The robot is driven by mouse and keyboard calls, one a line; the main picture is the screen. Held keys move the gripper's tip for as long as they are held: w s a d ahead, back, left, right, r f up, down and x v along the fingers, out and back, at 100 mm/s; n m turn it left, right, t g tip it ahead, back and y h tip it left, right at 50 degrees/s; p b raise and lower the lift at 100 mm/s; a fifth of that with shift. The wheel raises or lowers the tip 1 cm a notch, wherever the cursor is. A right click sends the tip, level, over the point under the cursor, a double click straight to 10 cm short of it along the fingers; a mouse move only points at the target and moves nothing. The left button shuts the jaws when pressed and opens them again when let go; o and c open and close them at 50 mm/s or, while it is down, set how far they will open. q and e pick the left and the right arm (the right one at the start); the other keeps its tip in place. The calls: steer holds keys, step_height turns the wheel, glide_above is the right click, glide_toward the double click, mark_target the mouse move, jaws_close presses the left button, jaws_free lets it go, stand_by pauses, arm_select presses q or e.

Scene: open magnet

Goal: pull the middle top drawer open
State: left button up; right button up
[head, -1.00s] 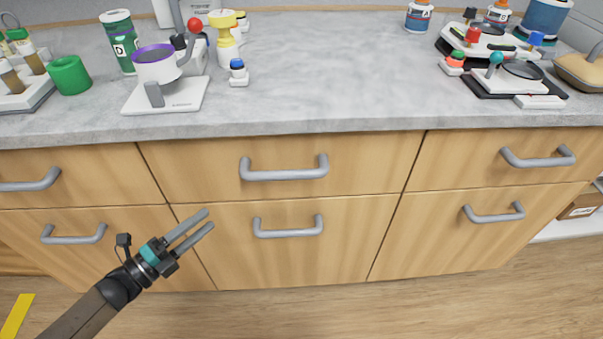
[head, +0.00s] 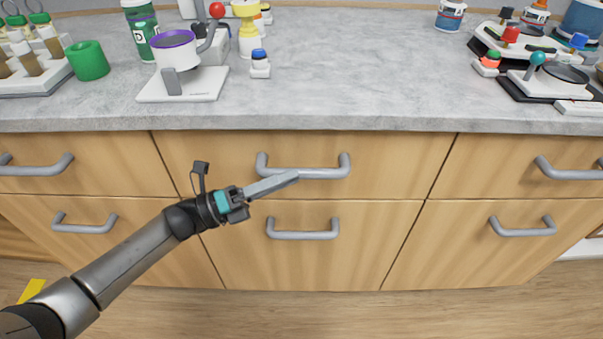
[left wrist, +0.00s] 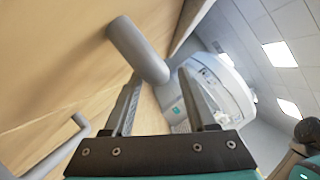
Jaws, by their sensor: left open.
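The middle top drawer (head: 400,165) is a light wood front below the grey worktop, and it is shut. Its grey bar handle (head: 322,173) runs sideways across the middle of the front. My left gripper (head: 287,180) is open, with its fingertips at the left part of this handle in the head view. In the left wrist view, the handle (left wrist: 138,50) shows just ahead of and between the two finger tips (left wrist: 158,82). I cannot tell whether the fingers touch it. My right gripper is not in view.
The middle lower drawer's handle (head: 303,235) is just below my gripper. Other handled drawers lie to the left and right. The worktop (head: 350,80) above holds a white stand with a purple-rimmed pot (head: 178,55), a green cup (head: 88,60) and other items.

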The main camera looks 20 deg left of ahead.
mark_target(301, 178)
arm_select(q)
steer(key=shift+x, duration=1.85)
jaws_close()
